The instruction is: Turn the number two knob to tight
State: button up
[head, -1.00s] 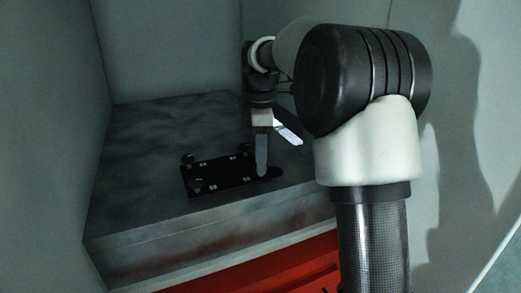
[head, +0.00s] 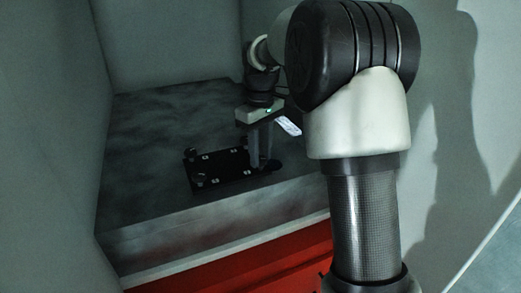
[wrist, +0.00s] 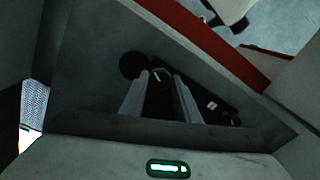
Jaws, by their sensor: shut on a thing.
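A black panel (head: 222,171) with small pale squares lies on the dark stone-like slab. Dark knobs stand at its left end, one at the back (head: 190,154) and one at the front (head: 198,180). My gripper (head: 261,166) points down at the panel's right end. In the wrist view its two fingers (wrist: 162,97) close around a dark knob (wrist: 160,80) with a pale curved mark on top. Most of this knob is hidden by the fingers. I cannot read any number or tight marking on the panel.
A dark round shape (wrist: 132,64) sits beside the fingers in the wrist view. Grey walls close in the slab (head: 150,130) at the left and back. A red front (head: 240,268) lies below its edge. The slab left of the panel is bare.

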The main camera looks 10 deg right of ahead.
aim_at(261, 159)
jog(key=shift+m, duration=0.4)
jog(key=o, duration=1)
jog(key=shift+o, duration=0.2)
notch_tip(261, 159, up, 18)
jog(key=p, duration=0.2)
jog(key=shift+f, duration=0.25)
jog(key=shift+s, duration=0.1)
